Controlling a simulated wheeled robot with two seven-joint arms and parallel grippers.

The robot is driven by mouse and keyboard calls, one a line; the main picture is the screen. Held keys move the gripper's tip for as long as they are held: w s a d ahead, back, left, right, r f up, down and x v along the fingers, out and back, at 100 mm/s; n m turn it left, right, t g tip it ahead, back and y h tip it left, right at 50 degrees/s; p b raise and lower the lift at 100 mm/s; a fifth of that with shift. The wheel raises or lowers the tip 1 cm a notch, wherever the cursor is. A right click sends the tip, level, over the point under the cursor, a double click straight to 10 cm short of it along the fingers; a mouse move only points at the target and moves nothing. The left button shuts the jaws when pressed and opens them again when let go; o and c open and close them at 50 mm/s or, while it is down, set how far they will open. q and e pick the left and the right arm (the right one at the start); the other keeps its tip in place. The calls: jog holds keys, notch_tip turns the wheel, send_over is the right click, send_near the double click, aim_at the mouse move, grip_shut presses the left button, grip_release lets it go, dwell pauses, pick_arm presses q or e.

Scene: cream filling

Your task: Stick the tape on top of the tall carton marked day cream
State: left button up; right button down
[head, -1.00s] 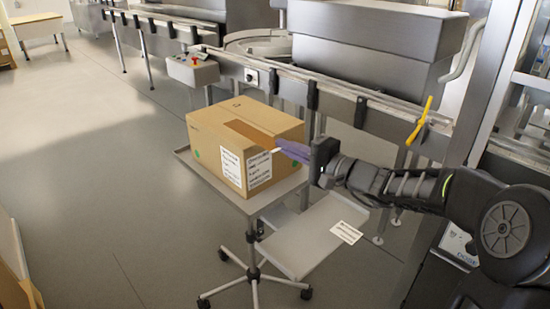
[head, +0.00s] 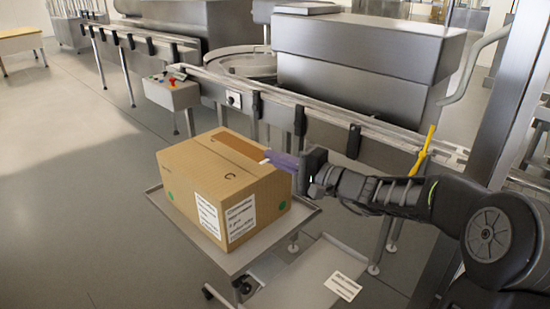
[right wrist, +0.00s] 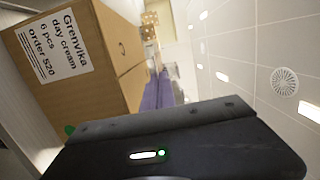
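The tall carton (head: 190,178) marked day cream is a brown box standing on the upper shelf of a wheeled cart. Its white label (right wrist: 53,47) reads "Grenvika day cream" in the right wrist view. A darker brown strip of tape (head: 238,149) lies over the carton's top, its right end at my right gripper's fingertips. My right gripper (head: 282,161), with purple fingers, is shut on that end beside the top's right edge. The fingers (right wrist: 160,92) also show in the right wrist view. I cannot tell whether the tape touches the carton. My left gripper is out of view.
The cart's upper shelf (head: 215,258) has bare margins around the carton. A lower shelf (head: 300,285) carries a white label (head: 343,285). A conveyor (head: 330,115) runs close behind. Open floor lies to the left.

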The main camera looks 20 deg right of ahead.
notch_tip(320, 180, down, 6)
jog(key=b, duration=0.2)
jog(key=shift+f, duration=0.2)
dwell(0.3)
jog(key=c, duration=1.6)
grip_release()
jog(key=b+v, duration=0.1)
jog(key=v, duration=0.6)
jog(key=shift+s+d, duration=0.2)
jog(key=shift+s, duration=0.1)
